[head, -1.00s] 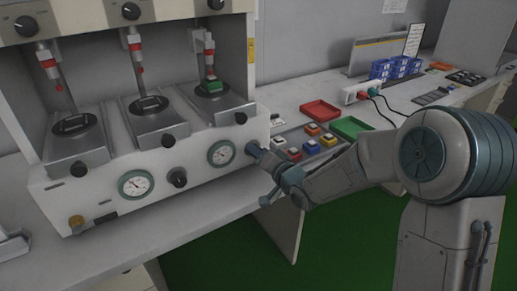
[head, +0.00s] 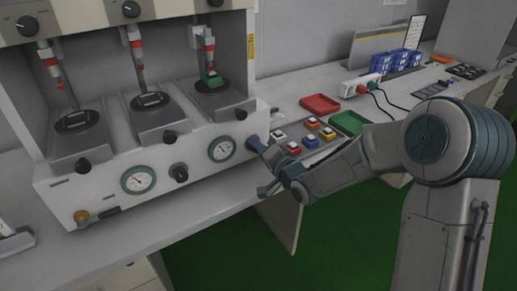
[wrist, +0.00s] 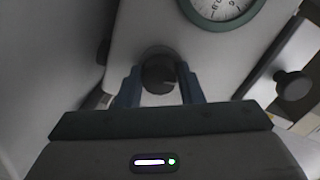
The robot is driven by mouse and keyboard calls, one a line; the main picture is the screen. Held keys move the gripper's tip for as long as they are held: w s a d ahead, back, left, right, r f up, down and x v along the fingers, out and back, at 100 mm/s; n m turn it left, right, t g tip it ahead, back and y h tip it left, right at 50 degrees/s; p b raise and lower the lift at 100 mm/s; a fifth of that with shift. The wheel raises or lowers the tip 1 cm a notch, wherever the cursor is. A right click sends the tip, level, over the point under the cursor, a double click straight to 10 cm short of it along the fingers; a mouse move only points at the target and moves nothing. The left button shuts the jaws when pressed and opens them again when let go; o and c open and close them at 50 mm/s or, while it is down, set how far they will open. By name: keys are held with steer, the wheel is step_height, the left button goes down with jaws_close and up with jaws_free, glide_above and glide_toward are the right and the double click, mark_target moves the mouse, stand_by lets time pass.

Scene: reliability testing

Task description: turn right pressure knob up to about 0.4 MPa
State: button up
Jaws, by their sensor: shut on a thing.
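The right pressure knob (wrist: 159,70) is dark and round, on the white front panel of the machine. In the wrist view it sits between the two blue-grey fingers of my gripper (wrist: 160,84), which is shut on it. The right gauge (head: 222,149) is just left of my gripper. Part of its dial also shows at the top of the wrist view (wrist: 222,8), upside down. Its needle is too small to read in the head view.
A left gauge (head: 138,180) and a middle black knob (head: 180,172) are on the same panel. Right of the machine, the bench holds a red tray (head: 320,104), a green tray (head: 347,123) and several coloured buttons close to my arm. Green floor lies below.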

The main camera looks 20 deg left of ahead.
steer(key=o, duration=1)
steer(key=p+v, duration=0.1)
steer(key=v, duration=1.2)
steer(key=shift+s+d, duration=0.2)
steer(key=shift+d, duration=0.15)
